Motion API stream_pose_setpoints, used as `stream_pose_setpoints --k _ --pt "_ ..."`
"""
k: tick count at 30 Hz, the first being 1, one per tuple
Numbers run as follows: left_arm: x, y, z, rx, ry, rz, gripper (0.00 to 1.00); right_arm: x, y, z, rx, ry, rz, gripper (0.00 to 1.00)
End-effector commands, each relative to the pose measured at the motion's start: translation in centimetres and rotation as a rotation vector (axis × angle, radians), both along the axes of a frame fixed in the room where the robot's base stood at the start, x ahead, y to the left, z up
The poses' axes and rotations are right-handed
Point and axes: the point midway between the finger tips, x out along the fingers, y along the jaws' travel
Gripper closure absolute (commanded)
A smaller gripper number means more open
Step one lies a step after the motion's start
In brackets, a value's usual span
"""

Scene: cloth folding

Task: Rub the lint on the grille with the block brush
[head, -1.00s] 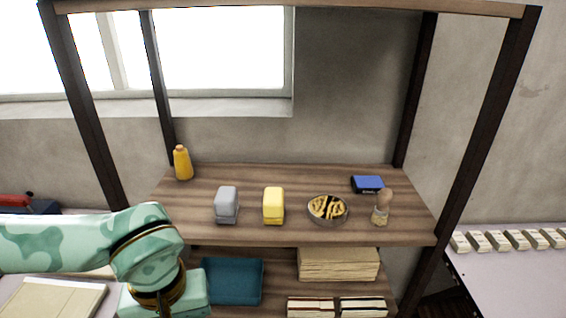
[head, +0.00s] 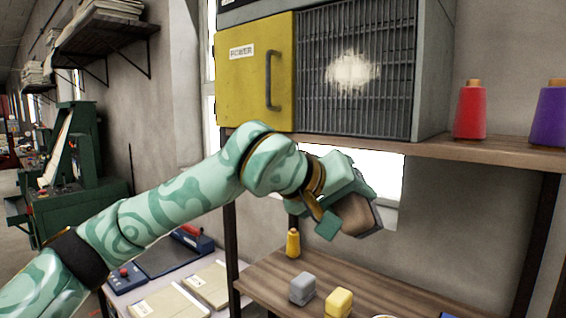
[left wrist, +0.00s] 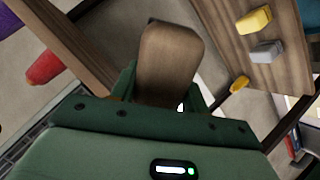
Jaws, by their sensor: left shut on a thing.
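The dark grille (head: 392,105) is on the front of a cabinet on the upper shelf in the head view. A fuzzy pale patch of lint (head: 352,71) sits on the middle of the grille. My left gripper (head: 346,208) is below the grille and apart from it, shut on the brown block brush (head: 361,214). In the left wrist view the block brush (left wrist: 169,62) stands out between the fingers of the gripper (left wrist: 165,92); its bristles cannot be made out. My right gripper is not in view.
A yellow door (head: 245,85) with a handle is left of the grille. Red (head: 470,110) and purple (head: 552,115) spools stand on the upper shelf at right. The lower shelf holds an orange bottle-shaped spool (head: 293,244), a grey block (head: 302,288) and a yellow block (head: 339,302).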

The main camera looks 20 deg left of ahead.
Motion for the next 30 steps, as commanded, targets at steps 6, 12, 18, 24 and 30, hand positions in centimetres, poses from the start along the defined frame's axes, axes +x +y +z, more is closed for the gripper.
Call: stream_pose_setpoints --k 6,12,18,24,30 --pt "2.1 6.7 12.7 -0.163 -0.28 0.136 0.73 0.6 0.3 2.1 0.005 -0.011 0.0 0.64" --pt "2.3 11.4 18.6 -0.211 -0.402 0.215 0.73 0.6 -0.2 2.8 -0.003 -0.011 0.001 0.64" --pt "2.7 12.6 20.1 -0.219 -0.431 0.238 0.73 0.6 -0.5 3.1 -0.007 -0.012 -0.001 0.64" --pt "4.7 11.8 20.1 -0.219 -0.428 0.238 0.73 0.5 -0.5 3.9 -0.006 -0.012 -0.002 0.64" --pt "6.7 11.0 20.1 -0.22 -0.428 0.236 0.73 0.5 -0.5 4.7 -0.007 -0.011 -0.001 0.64"
